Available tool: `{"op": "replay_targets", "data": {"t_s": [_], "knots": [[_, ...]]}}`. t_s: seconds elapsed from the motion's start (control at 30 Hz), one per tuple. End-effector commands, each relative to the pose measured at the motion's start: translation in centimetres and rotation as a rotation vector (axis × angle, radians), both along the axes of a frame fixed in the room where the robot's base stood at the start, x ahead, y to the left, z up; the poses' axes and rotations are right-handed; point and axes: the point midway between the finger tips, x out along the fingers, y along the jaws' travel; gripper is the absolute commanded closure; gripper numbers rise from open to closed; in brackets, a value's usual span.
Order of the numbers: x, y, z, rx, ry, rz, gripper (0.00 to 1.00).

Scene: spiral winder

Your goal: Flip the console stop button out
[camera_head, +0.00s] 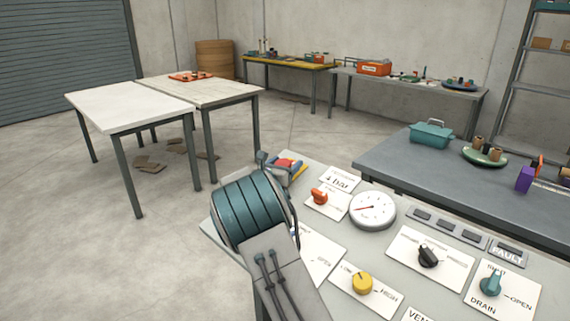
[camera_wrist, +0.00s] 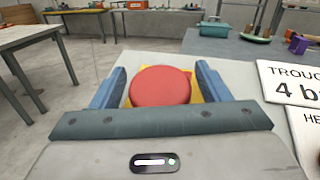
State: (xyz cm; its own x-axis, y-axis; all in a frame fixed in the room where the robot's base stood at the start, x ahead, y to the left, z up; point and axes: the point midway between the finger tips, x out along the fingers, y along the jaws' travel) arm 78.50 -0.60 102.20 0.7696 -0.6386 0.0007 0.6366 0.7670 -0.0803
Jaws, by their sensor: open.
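The red round stop button (camera_wrist: 160,85) sits on a yellow base (camera_wrist: 197,94) at the console's corner in the wrist view. My gripper (camera_wrist: 160,80) is open, with one blue finger on each side of the button. Gaps show between the fingers and the button, though contact lower down is hidden. In the head view my gripper (camera_head: 283,165) is at the far left corner of the grey console (camera_head: 400,240), and the button is mostly hidden among the fingers and the yellow base.
The console carries a round gauge (camera_head: 373,210), a red knob (camera_head: 319,196), a yellow knob (camera_head: 362,282), a black knob (camera_head: 428,256) and a teal knob (camera_head: 490,285). A dark grey table (camera_head: 400,160) with a teal toolbox (camera_head: 431,135) stands behind it. Open floor lies left.

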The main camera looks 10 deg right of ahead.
Motion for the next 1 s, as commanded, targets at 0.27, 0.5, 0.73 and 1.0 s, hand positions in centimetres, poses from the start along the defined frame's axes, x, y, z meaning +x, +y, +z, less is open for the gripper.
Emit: {"op": "replay_targets", "data": {"t_s": [0.27,0.5,0.73,1.0], "knots": [[0.0,0.0,0.0,0.000,0.000,0.000,0.42],[0.0,0.0,0.1,0.001,-0.001,0.000,0.94],[-0.2,0.4,1.4,0.001,-0.001,0.001,0.94],[-0.2,0.4,1.5,-0.001,-0.002,0.000,0.31]]}}
